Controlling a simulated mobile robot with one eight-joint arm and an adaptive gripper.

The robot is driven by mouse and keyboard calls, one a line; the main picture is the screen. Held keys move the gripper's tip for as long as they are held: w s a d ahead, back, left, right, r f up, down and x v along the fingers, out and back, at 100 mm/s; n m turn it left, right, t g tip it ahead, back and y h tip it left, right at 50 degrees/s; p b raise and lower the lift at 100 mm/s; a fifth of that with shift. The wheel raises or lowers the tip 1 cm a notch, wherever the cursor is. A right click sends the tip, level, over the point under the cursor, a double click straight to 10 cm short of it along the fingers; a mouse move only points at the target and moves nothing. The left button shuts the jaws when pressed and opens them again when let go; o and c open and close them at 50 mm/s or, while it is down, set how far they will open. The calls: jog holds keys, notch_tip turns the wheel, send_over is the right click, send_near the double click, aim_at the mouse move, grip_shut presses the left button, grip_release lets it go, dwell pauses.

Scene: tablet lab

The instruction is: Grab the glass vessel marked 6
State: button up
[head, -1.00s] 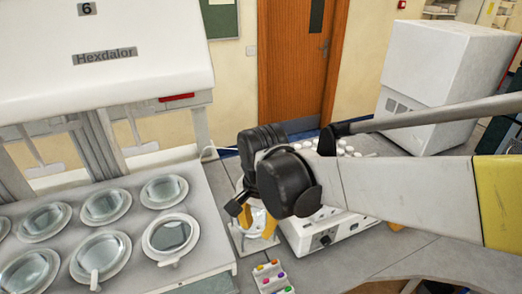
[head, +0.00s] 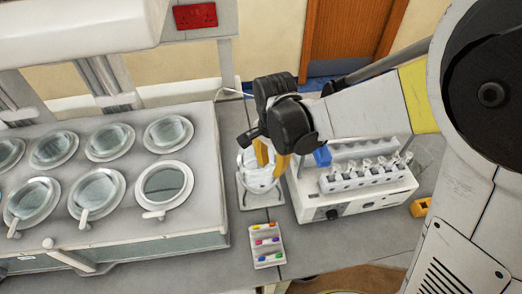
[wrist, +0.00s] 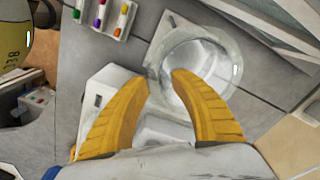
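A clear glass vessel (head: 249,178), like a beaker, stands on a small pale square plate (head: 246,203) on the bench. In the wrist view I see the round glass (wrist: 205,70) from above, just past my fingers. My gripper (head: 270,164) has two yellow fingers, spread apart with a gap between the tips, which also shows in the wrist view (wrist: 161,79). The fingers are at the near side of the glass; I cannot tell whether they touch it. Several round glass vessels (head: 166,183) sit in the apparatus at left. I see no readable 6 now.
A white machine (head: 350,205) holding several small vials stands close right of the glass. A rack with coloured pieces (head: 266,246) lies in front of it. A yellow block (head: 420,207) is further right. The grey bench (head: 310,255) has bare room in front.

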notch_tip(320, 180, down, 3)
jog(key=shift+f, duration=0.2)
jog(key=shift+r, duration=0.1)
grip_shut()
